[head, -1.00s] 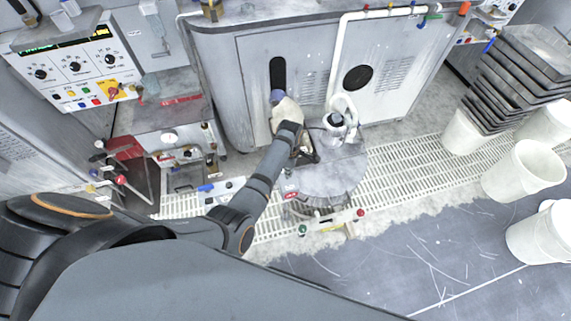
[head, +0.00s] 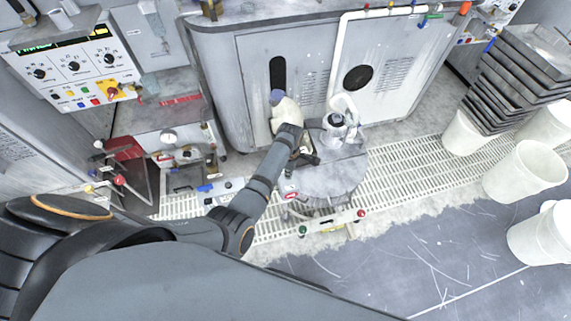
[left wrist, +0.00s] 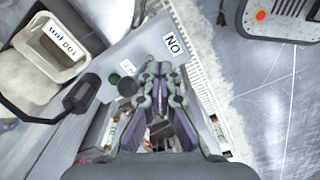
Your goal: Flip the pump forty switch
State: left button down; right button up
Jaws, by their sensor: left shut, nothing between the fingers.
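My left gripper (head: 308,157) is over the round grey pump unit (head: 335,178) in the head view. In the left wrist view my left gripper (left wrist: 160,75) is shut and empty, its fingertips over a grey plate (left wrist: 140,45). The plate carries a white label (left wrist: 174,44) that reads as an upside-down "ON". A green button (left wrist: 114,78) and a dark round knob (left wrist: 128,86) are just left of the fingertips. A second label (left wrist: 127,67) is partly hidden. I cannot tell which part is the pump forty switch. My right gripper is out of view.
A pale container marked "Unit 001" (left wrist: 45,60) stands left of the plate in the wrist view. In the head view, a grey cabinet (head: 310,60) stands behind the pump. White buckets (head: 525,170) and stacked dark trays (head: 515,75) are at right.

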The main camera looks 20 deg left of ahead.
pick_arm(q)
jog(key=shift+f+b, duration=0.4)
jog(key=shift+f, duration=0.3)
dwell(0.3)
notch_tip(320, 180, up, 7)
jog(key=p, duration=0.8)
dwell(0.5)
